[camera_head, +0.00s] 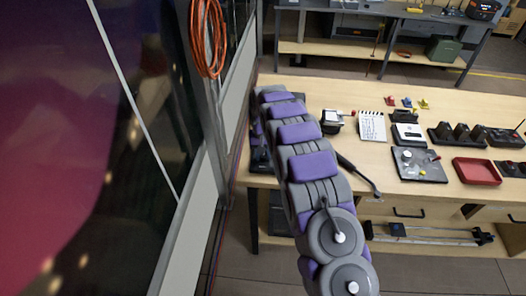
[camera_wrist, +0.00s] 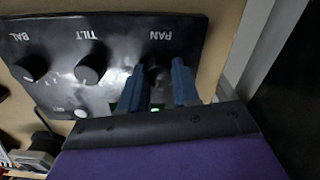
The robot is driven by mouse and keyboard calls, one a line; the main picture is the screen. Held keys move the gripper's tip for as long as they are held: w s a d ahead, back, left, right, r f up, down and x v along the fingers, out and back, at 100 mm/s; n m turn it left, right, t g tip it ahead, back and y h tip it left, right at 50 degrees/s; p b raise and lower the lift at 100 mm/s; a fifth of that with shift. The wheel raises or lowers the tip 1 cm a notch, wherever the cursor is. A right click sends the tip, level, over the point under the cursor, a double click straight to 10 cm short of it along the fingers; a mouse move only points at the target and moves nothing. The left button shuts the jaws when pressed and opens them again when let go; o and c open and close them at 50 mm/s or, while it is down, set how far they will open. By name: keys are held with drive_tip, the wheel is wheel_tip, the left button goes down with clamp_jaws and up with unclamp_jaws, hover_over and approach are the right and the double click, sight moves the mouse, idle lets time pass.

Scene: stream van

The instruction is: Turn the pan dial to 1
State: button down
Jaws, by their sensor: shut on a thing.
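In the wrist view a black control panel (camera_wrist: 110,52) shows upside down, with dials labelled BAL, TILT and PAN. My gripper (camera_wrist: 157,68) has its two blue-grey fingers on either side of the dark pan dial (camera_wrist: 154,76), shut on it. The dial is shaded and partly hidden by the fingers, so I cannot read its setting. A small green light glows just below it. The tilt dial (camera_wrist: 90,68) and the bal dial (camera_wrist: 31,68) stand free to the left. In the head view my purple and grey arm reaches to the bench's left end and hides the gripper.
The wooden bench (camera_head: 300,93) carries a notepad (camera_head: 372,126), a red tray (camera_head: 477,171) and a grey plate with knobs (camera_head: 419,165) right of my arm. A wall with an orange cable coil (camera_head: 207,38) stands close on the left. Floor shows behind the bench.

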drive_tip(key=n+p, duration=0.3)
drive_tip(key=n, duration=0.1)
drive_tip(key=shift+r+n, duration=0.15)
drive_tip(key=shift+n, duration=0.15)
drive_tip(key=n+p, duration=0.2)
drive_tip(key=n, duration=0.1)
drive_tip(key=shift+n, duration=0.4)
drive_tip(key=n+p, duration=0.3)
drive_tip(key=n, duration=0.1)
drive_tip(key=shift+n+p, duration=0.85)
drive_tip(key=shift+n, duration=0.65)
drive_tip(key=c, duration=0.8)
unclamp_jaws()
